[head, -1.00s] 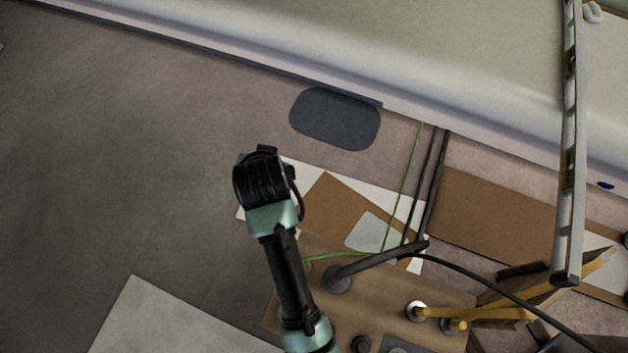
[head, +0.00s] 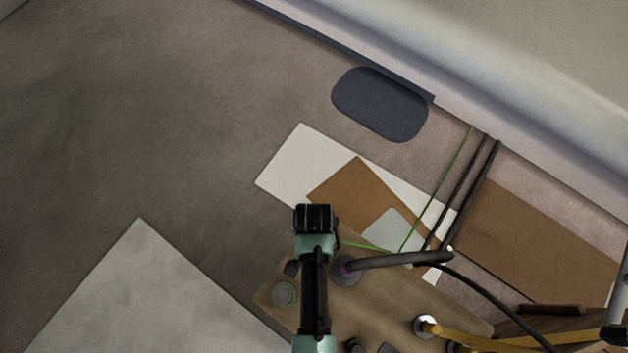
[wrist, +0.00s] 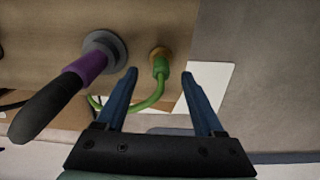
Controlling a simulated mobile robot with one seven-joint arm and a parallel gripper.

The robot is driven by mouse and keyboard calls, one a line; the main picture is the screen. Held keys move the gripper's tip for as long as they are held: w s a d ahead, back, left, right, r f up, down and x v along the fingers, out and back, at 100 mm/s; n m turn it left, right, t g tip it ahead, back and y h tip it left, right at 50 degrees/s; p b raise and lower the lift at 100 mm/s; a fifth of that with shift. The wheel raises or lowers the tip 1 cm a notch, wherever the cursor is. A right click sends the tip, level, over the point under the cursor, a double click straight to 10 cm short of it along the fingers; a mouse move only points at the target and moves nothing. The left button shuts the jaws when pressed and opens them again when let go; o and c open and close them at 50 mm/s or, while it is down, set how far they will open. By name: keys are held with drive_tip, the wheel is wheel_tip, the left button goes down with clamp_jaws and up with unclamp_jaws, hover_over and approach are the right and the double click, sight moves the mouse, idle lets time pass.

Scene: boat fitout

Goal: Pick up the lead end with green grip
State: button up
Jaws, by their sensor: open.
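The lead end with green grip (wrist: 161,68) shows in the wrist view, in front of a brass-coloured round fitting on the wooden board (wrist: 140,18). Its green lead curves down and left behind my left finger. My gripper (wrist: 160,74) is open, with one blue finger on each side of the green grip in the picture; I cannot tell whether they are level with it in depth. In the head view the arm end hides the green grip, and only its thin green lead (head: 367,246) shows.
A thick dark lead with a purple collar (wrist: 85,65) sits in a grey round fitting just left of my gripper. It also shows in the head view (head: 400,260). Yellow-handled parts (head: 480,333) lie at lower right. Flat sheets (head: 290,165) lie on the floor beyond.

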wheel_tip(320, 180, down, 5)
drive_tip(key=shift+w+b, duration=0.15)
drive_tip(key=shift+b, duration=1.1)
clamp_jaws()
